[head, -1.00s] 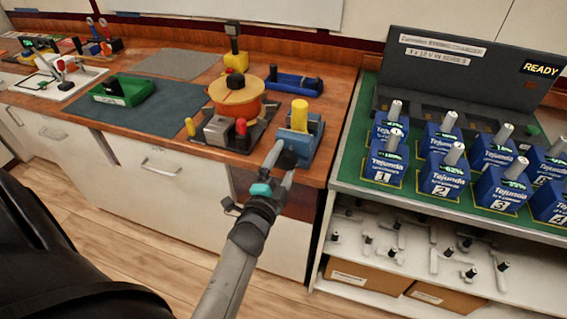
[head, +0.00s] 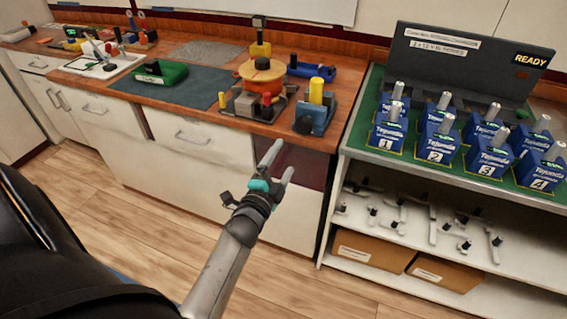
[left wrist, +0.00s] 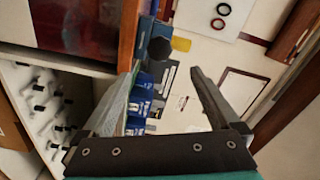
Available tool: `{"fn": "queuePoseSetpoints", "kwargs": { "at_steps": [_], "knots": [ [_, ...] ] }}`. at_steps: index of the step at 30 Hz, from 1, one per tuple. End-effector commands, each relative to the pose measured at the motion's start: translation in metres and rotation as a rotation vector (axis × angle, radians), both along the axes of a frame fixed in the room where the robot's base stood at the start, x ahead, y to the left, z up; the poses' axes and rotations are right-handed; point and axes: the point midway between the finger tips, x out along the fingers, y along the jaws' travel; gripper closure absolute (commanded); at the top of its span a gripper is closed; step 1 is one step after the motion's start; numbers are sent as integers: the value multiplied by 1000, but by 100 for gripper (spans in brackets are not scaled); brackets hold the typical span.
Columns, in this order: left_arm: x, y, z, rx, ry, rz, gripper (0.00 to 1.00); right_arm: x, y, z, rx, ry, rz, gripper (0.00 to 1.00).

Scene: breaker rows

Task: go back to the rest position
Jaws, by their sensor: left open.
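My left gripper (head: 281,158) is open and empty in the head view, in front of the cabinet below the wooden counter's edge. Its two spread fingers also show in the left wrist view (left wrist: 165,85). It is apart from the blue fixture (head: 312,118) with the yellow cylinder (head: 316,91), which stands above it at the counter's right end. My right gripper is in neither view.
The wooden counter (head: 215,108) carries an orange round device (head: 262,80) and a green tray (head: 160,73). At right, a shelf unit (head: 345,150) holds several blue breaker blocks (head: 436,142), with loose levers below. The floor (head: 120,225) in front is clear.

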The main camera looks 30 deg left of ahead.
Motion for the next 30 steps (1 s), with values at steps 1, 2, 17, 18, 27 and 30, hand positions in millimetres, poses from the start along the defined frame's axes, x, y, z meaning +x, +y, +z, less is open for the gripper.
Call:
{"fn": "queuePoseSetpoints", "kwargs": {
  "at_steps": [1,2,17,18,27,30],
  "knots": [
    [1,1,0,0,-1,-1,4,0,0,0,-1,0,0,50],
    [1,1,0,0,0,-1,4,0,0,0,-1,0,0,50],
    [1,1,0,0,-1,-2,4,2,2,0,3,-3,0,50],
    [1,1,0,0,-1,-2,4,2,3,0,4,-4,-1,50],
    [-12,-19,-72,-171,135,-13,4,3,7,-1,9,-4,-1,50],
    [-35,-40,-138,-326,271,-4,4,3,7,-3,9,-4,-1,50]
  ]
}}
